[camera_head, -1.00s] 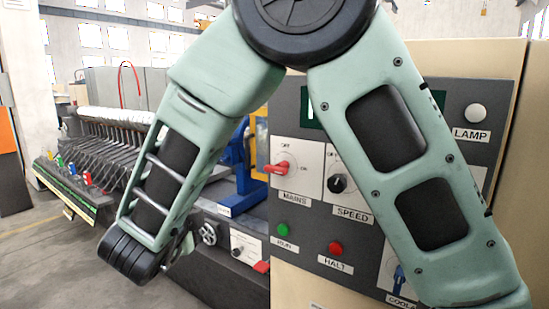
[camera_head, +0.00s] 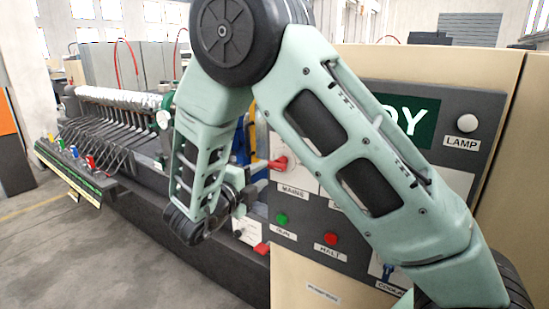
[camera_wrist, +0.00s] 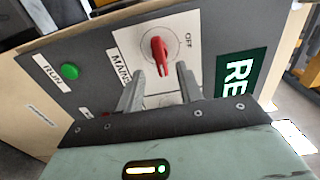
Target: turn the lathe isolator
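The isolator appears to be the red rotary knob (camera_head: 280,163) on the white plate labelled MAINS. In the head view it shows just left of my forearm, with its red handle out to the left. The wrist view shows the red knob (camera_wrist: 159,52) on its plate, with OFF printed at the upper right. My gripper (camera_wrist: 160,72) is open, its two fingers apart and pointing at the panel. The knob lies ahead of the gap between the fingertips; I see no contact. In the head view my gripper (camera_head: 256,184) is small, left of the knob.
The green RUN button (camera_head: 281,219), red HALT button (camera_head: 331,238) and LAMP button (camera_head: 467,123) are on the same panel. A green READY sign (camera_wrist: 241,80) is beside the MAINS plate. My forearm hides the SPEED knob. A lever rack (camera_head: 110,125) stands left; floor there is clear.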

